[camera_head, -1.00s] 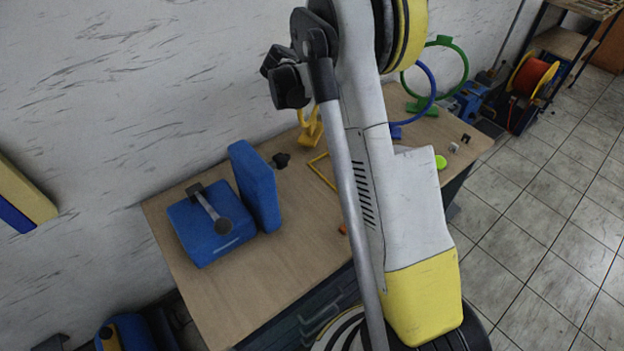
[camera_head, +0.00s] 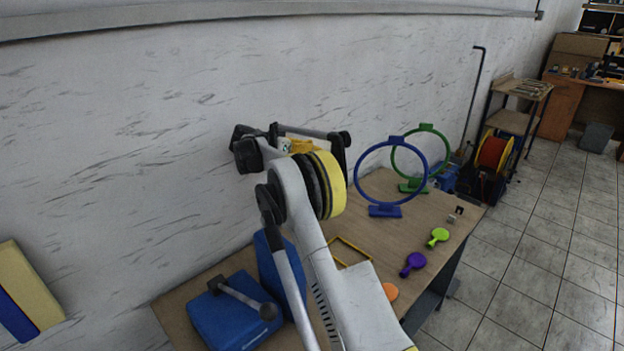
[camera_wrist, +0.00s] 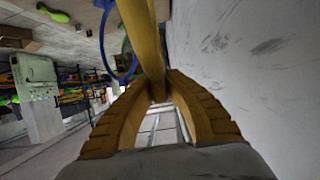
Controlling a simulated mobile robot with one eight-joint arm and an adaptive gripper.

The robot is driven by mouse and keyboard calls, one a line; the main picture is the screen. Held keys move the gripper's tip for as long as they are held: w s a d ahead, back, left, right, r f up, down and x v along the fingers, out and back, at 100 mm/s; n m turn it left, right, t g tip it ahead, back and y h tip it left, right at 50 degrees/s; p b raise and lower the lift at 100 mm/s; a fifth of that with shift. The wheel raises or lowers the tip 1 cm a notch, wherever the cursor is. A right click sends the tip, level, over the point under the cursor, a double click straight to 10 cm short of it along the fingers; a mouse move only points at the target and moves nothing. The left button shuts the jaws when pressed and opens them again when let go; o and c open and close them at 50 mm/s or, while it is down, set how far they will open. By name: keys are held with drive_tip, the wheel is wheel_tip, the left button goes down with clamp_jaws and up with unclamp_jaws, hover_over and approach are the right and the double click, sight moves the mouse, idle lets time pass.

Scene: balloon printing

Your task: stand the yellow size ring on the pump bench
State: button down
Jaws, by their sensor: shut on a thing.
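My gripper (camera_wrist: 162,88) is shut on the yellow size ring (camera_wrist: 148,42), whose bar stands between the ridged fingers in the wrist view. In the head view only a small yellow part of the ring (camera_head: 302,146) shows, beside my wrist, above the bench and near the wall; my arm hides the rest. The wooden pump bench (camera_head: 412,215) stands against the wall. A yellow square outline (camera_head: 350,253) is marked on its top, partly behind my arm. The blue ring (camera_head: 386,211) and the green ring (camera_head: 424,127) stand upright on the bench, to the right of the outline.
Purple (camera_head: 412,264), lime (camera_head: 438,237) and orange (camera_head: 390,291) paddle-shaped pieces lie along the front edge. A shelf rack and an orange reel (camera_head: 493,152) stand beyond the right end.

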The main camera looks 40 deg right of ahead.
wheel_tip(320, 180, down, 5)
drive_tip(key=shift+a+f+b, duration=0.1)
drive_tip(key=shift+b, duration=0.6)
drive_tip(key=c, duration=1.5)
unclamp_jaws()
drive_tip(key=shift+c, duration=0.2)
drive_tip(key=p+v, duration=0.2)
drive_tip(key=v, duration=1)
drive_tip(key=shift+s+p, duration=0.1)
drive_tip(key=shift+p, duration=0.25)
